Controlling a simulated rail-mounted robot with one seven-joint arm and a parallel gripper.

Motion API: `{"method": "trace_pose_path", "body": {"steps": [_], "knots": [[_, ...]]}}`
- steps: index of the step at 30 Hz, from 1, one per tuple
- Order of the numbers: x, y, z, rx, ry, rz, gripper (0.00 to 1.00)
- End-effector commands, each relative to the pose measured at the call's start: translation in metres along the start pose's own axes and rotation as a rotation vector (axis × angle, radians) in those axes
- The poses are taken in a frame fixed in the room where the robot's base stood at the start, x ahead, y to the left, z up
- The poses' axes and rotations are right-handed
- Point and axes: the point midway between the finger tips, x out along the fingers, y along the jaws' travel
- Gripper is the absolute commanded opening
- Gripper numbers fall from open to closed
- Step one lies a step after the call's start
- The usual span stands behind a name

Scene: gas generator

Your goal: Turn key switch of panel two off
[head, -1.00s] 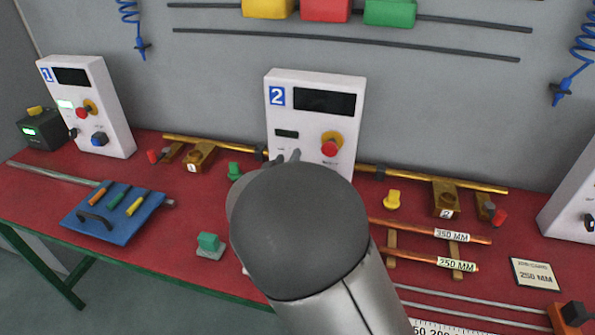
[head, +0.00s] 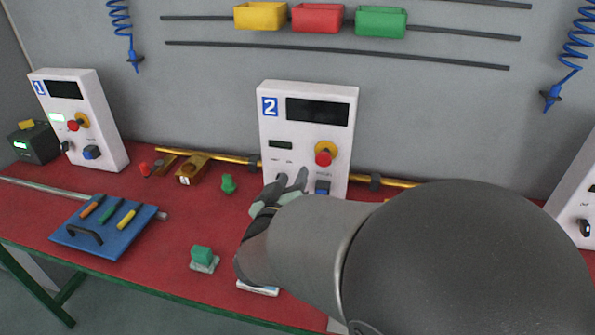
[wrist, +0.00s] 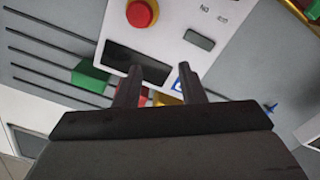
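Panel two (head: 307,100) is a white box with a blue "2" label, a dark display, a small screen (head: 281,145) and a red button on a yellow base (head: 323,155). A blue knob (head: 322,187) sits at its lower right. The key switch is not visible; my gripper covers the panel's lower left. My gripper (head: 292,181) is in front of that corner, and I cannot tell whether it touches. In the wrist view the two fingers of my gripper (wrist: 160,82) are apart with nothing visible between them. Panel two (wrist: 180,18) appears there upside down, with its red button (wrist: 141,13).
Panel one (head: 80,115) stands at the left beside a dark box (head: 35,143). A blue tool tray (head: 75,238) and a green block (head: 202,255) lie on the red table (head: 150,190). Coloured bins (head: 318,18) hang above. My arm covers the table's right side.

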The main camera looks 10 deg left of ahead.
Motion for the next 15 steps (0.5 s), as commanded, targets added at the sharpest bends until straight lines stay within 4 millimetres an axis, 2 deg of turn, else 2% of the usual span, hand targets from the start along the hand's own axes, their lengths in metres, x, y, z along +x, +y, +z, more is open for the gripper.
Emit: {"method": "trace_pose_path", "body": {"steps": [6, 9, 12, 15], "knots": [[-0.020, -0.065, 0.042, 0.163, -0.011, -0.012, 0.36], [-0.033, -0.093, 0.055, 0.275, -0.009, -0.009, 0.36], [-0.045, -0.112, 0.062, 0.366, -0.004, -0.006, 0.36], [-0.051, -0.120, 0.062, 0.424, 0.001, -0.002, 0.36]]}}
